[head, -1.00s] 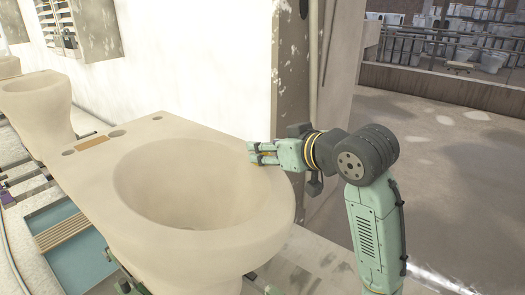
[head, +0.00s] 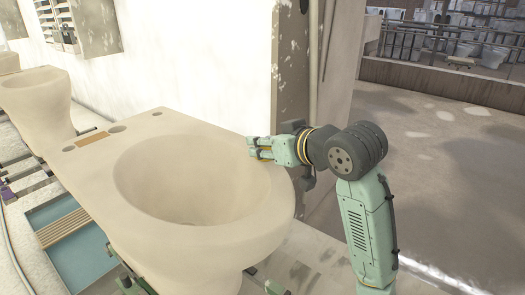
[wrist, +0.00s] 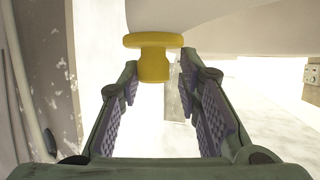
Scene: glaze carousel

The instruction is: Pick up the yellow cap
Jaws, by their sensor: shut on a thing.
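The yellow cap (wrist: 153,66) shows in the wrist view, with a wide flange at the top and a narrower stem toward me. Its flange meets the underside of a pale, rounded ceramic surface; whether it touches I cannot tell. My gripper (wrist: 158,72) is shut on the cap, its stem between the two fingertips with their purple ribbed pads. In the head view my gripper (head: 252,147) is over the right rim of the large beige basin (head: 130,131). The cap cannot be made out clearly there.
Another beige ceramic piece (head: 38,105) stands at the far left. A blue tray with wooden slats (head: 62,228) lies low at the left. A worn wall post (head: 292,85) stands just behind my gripper. Open floor (head: 450,170) lies to the right.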

